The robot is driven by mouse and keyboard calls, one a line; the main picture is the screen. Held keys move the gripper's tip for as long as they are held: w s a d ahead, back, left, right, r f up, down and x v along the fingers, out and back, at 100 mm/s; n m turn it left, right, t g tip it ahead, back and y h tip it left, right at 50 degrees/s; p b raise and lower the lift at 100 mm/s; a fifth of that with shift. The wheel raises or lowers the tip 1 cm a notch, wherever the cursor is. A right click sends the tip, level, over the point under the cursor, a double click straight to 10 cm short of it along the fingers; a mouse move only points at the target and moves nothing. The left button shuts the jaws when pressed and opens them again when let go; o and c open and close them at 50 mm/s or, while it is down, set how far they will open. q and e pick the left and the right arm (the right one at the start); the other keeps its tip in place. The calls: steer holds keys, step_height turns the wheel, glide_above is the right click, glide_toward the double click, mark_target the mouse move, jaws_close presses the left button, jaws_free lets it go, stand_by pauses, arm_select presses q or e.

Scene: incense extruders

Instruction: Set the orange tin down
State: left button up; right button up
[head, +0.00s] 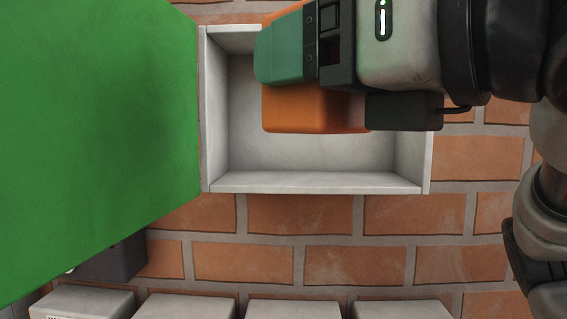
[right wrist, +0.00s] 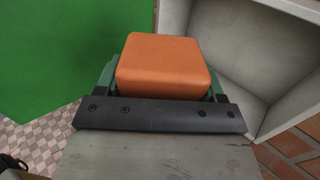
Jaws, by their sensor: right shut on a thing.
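The orange tin (head: 312,108) is a rounded box held in my right gripper (head: 285,52). In the head view it shows in front of the open white box shelf, partly hidden by the gripper. In the right wrist view the tin (right wrist: 164,66) sits between the green fingers of my right gripper (right wrist: 163,80), which is shut on it. The white shelf (head: 310,183) is a shallow open box against the brick wall. I cannot tell whether the tin touches it. My left gripper is not in view.
A large green panel (head: 100,120) stands left of the shelf and fills much of the head view. A brick wall (head: 300,215) lies behind. Several pale blocks (head: 185,306) line the bottom edge. The shelf's lower part looks empty.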

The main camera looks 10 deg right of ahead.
steer(key=shift+w+d+r+p, duration=0.55)
steer(key=shift+w+d+p, duration=0.1)
steer(key=shift+p, duration=0.15)
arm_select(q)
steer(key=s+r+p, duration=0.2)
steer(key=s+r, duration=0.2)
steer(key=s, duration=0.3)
arm_select(e)
steer(key=w+d+f+p, duration=0.1)
steer(key=w, duration=0.4)
steer(key=w+d+f+p, duration=0.1)
steer(key=w, duration=0.3)
steer(key=w+d+f+p, duration=0.1)
steer(key=w+d+p, duration=0.1)
steer(key=w, duration=0.3)
steer(key=shift+w+f, duration=0.25)
steer(key=shift+w, duration=0.05)
steer(key=shift+f, duration=0.45)
steer(key=shift+f+p, duration=0.6)
steer(key=shift+f, duration=0.3)
steer(key=shift+w+d+f+p, duration=0.1)
steer(key=shift+w+f+p, duration=0.05)
steer(key=shift+f+p, duration=0.45)
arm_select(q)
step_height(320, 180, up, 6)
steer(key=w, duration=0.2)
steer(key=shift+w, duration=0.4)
arm_select(e)
steer(key=shift+f, duration=0.1)
steer(key=shift+f, duration=0.1)
